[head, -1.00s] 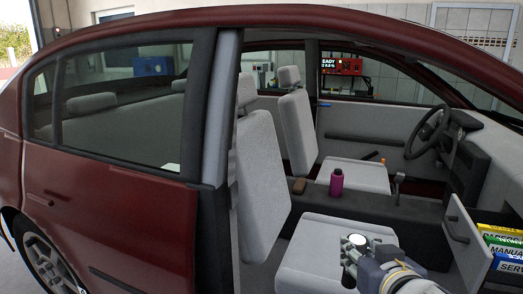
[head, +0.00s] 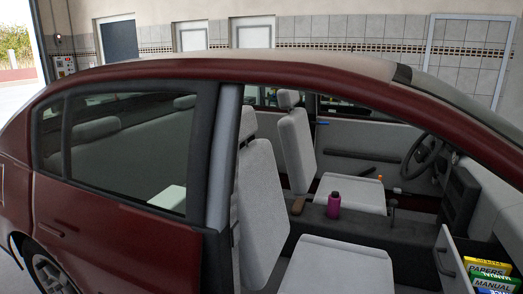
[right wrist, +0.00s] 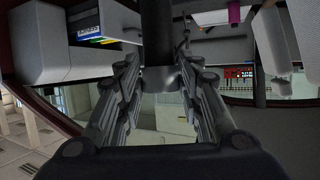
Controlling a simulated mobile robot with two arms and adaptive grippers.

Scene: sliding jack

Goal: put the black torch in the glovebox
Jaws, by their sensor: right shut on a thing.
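In the right wrist view my right gripper (right wrist: 158,76) is shut on a dark cylinder, which looks like the black torch (right wrist: 157,32). The torch sticks out past the fingertips, and its far end is cut off by the top edge. The glovebox (head: 448,262) is open at the lower right of the head view, its pale front standing out from the dash. Colourful booklets (head: 487,274) are in it; they also show at the upper left of the right wrist view (right wrist: 101,22), apart from the torch. My left gripper is in neither view.
A purple bottle (head: 333,205) and a brown item (head: 297,206) stand on the centre console, near the lever (head: 393,206). The front passenger seat (head: 335,268) is empty. The red car's roof frame (head: 300,58) and door pillar (head: 224,150) border the opening.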

